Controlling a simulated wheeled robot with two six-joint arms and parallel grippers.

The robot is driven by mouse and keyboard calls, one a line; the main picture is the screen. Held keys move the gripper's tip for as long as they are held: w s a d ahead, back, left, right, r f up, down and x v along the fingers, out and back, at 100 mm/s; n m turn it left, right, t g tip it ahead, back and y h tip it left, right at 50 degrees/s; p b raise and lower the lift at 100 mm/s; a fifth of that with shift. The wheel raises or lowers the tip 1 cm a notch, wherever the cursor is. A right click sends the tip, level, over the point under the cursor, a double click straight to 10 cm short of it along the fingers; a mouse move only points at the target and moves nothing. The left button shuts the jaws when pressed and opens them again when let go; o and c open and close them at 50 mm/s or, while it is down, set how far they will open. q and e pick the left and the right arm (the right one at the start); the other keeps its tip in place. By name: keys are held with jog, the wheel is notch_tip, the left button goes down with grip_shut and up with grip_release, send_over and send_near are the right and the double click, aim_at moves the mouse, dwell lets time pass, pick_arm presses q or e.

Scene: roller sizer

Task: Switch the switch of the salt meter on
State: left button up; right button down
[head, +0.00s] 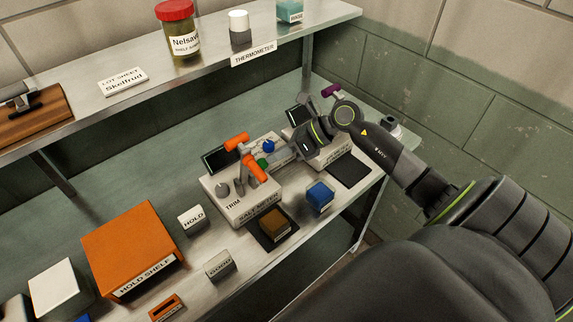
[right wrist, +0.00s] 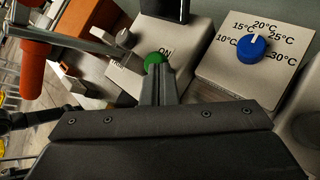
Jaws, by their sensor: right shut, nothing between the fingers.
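The salt meter (head: 222,207) is a pale box on the bench in the head view, with its name on the front face, a TRIM knob and orange-ended levers (head: 254,168). A green round knob (head: 262,162) shows at its right. In the right wrist view the green knob (right wrist: 155,60) sits beside the word ON on the salt meter's top (right wrist: 188,35). My right gripper (head: 275,158) is shut and empty. Its fingertips (right wrist: 157,72) are right at the green knob and hide its lower part; I cannot tell whether they touch. My left gripper is not in view.
A dial box with a blue knob (right wrist: 251,48) stands beside the meter. An orange lever (right wrist: 33,62) rises at the left of the right wrist view. An orange hold shelf (head: 130,245) stands left; a shelf (head: 200,72) runs above.

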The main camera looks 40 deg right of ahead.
jog(key=shift+w+a+r+m+g+b, duration=0.1)
jog(key=shift+w+m+g+b, duration=0.4)
jog(key=shift+w+g+b, duration=0.35)
dwell(0.4)
jog(key=shift+w+g+h+b, duration=0.15)
jog(key=shift+g+h+b, duration=0.15)
jog(key=shift+g+b, duration=0.05)
jog(key=shift+w+b, duration=0.2)
jog(key=shift+b, duration=0.15)
jog(key=shift+r, duration=0.2)
jog(key=shift+r+p, duration=0.4)
jog(key=shift+r, duration=0.3)
